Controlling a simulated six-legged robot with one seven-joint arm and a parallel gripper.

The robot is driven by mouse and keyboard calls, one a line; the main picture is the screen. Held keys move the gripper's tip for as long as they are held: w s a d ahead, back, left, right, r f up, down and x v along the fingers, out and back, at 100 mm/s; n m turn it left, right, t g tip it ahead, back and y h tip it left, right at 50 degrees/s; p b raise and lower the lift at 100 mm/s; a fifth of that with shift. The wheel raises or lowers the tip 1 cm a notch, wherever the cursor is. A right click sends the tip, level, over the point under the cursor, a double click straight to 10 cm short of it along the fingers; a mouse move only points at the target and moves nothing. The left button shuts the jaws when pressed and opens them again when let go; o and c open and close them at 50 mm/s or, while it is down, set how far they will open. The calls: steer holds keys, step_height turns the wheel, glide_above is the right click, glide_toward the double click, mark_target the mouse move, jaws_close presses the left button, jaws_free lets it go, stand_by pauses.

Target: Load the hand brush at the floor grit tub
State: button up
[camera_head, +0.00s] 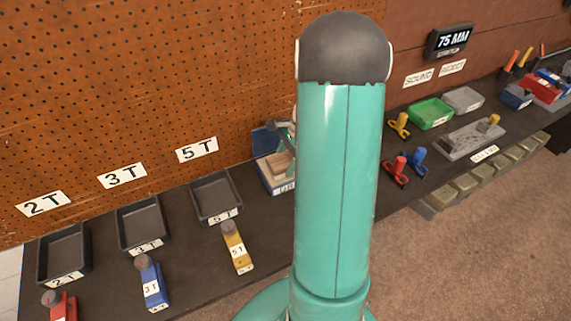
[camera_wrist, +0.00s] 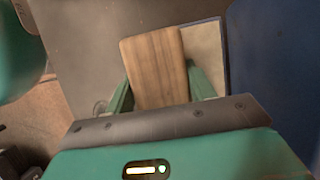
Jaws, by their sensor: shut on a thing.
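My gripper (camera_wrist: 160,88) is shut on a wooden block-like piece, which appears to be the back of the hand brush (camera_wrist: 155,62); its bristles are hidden. A blue tub (camera_head: 270,180) with a white label and pale contents stands on the bench behind my arm in the head view, partly hidden; it appears to be the floor grit tub. A blue wall (camera_wrist: 265,75) and a pale surface (camera_wrist: 207,55) show just right of the brush in the wrist view. I cannot tell whether the brush touches the grit.
Black trays labelled 2T (camera_head: 63,252), 3T (camera_head: 142,223) and 5T (camera_head: 216,197) line the left bench, with red, blue (camera_head: 152,285) and yellow (camera_head: 237,248) tools before them. Right are a green tray (camera_head: 430,113), a grey tray (camera_head: 463,99) and a grey fixture (camera_head: 470,138). A pegboard (camera_head: 150,80) stands behind.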

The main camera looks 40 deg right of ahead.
mark_target(281, 160)
steer(key=shift+r, duration=2.5)
